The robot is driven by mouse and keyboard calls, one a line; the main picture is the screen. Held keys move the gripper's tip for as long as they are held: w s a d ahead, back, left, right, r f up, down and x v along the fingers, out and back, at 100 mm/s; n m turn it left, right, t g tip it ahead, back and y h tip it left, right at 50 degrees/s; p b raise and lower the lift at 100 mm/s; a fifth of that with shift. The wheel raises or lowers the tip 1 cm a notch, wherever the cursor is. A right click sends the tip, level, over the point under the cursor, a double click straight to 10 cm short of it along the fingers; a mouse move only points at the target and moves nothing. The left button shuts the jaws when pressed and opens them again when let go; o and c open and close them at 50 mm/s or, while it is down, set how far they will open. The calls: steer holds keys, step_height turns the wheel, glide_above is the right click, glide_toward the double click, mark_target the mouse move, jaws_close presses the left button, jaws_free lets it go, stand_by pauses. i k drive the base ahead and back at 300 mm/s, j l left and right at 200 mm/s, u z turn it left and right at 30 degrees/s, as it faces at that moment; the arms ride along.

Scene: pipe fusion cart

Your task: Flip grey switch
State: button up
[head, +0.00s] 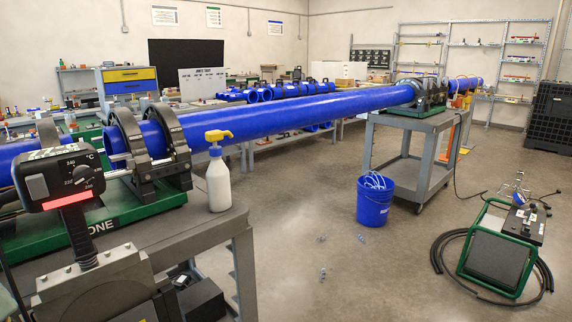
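I cannot clearly make out a grey switch in the head view. A black control head (60,180) with a red lit strip, a dial and °C markings stands at the left on a dark handle, above a grey metal holder (95,275). A green-framed power unit (497,262) sits on the floor at the right. Its dark top panel (522,222) carries small knobs and fittings, including a red one, too small to tell apart. My gripper is not in view.
A long blue pipe (290,115) runs from the near clamps (150,150) to a far grey cart (410,165). A white pump bottle (218,180) stands on the near cart. A blue bucket (374,202) and black hose (447,255) are on the floor. Middle floor is mostly open.

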mark_target(37, 187)
steer(key=u, duration=1.25)
